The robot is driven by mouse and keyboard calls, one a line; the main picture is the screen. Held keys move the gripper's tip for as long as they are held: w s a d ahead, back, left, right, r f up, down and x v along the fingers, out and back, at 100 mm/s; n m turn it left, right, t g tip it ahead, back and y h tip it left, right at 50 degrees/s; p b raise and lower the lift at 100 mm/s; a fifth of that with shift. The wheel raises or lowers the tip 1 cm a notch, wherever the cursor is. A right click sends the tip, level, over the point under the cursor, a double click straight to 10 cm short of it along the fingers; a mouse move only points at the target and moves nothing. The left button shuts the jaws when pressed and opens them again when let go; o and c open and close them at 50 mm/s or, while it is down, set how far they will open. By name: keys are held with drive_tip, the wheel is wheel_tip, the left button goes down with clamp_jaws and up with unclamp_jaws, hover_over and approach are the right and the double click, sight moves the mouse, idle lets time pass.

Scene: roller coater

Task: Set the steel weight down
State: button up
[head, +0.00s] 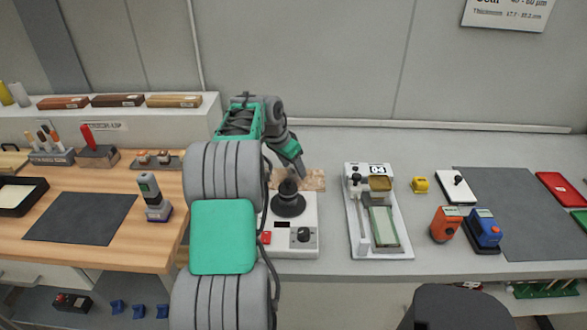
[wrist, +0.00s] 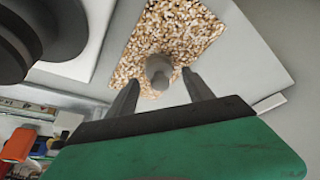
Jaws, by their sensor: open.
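A small grey steel weight (wrist: 158,68) with a rounded top is over the speckled tan mat (wrist: 180,28) in the wrist view; it appears to stand on it. My gripper (wrist: 161,82) is open, with one finger on each side of the weight's near end. Gaps show between the fingers and the weight. In the head view my gripper (head: 300,170) points down at the mat (head: 314,179), behind the white device. The weight cannot be made out in the head view.
A white device (head: 305,238) with a dark round knobbed piece (head: 288,203) stands just in front of the mat; the piece is close in the wrist view (wrist: 45,35). A white coater (head: 405,240) is to the right. Bare grey counter lies between them.

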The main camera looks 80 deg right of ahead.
drive_tip(key=v, duration=1.1)
drive_tip(key=w+a+r+n+t, duration=0.15)
drive_tip(key=w+a+n, duration=0.45)
drive_tip(key=w+a, duration=0.6)
drive_tip(key=w+a+n+t, duration=0.2)
drive_tip(key=w+a+n, duration=0.4)
drive_tip(key=w+a, duration=0.65)
drive_tip(key=s+a+f+n+y, duration=0.1)
drive_tip(key=s+a+f+n, duration=0.1)
drive_tip(key=a, duration=0.9)
drive_tip(key=s+a+f+n+t+y, duration=0.1)
drive_tip(key=s+a+f+n, duration=0.1)
drive_tip(key=a+n, duration=0.4)
drive_tip(key=s+a+f+n+t+y, duration=0.1)
drive_tip(key=a+f+n, duration=0.3)
drive_tip(key=a, duration=1.3)
drive_tip(key=shift+s+f+n+y, duration=0.3)
drive_tip(key=shift+s+f+y, duration=0.1)
drive_tip(key=shift+s, duration=0.2)
drive_tip(key=shift+p, duration=0.3)
drive_tip(key=shift+c, duration=0.4)
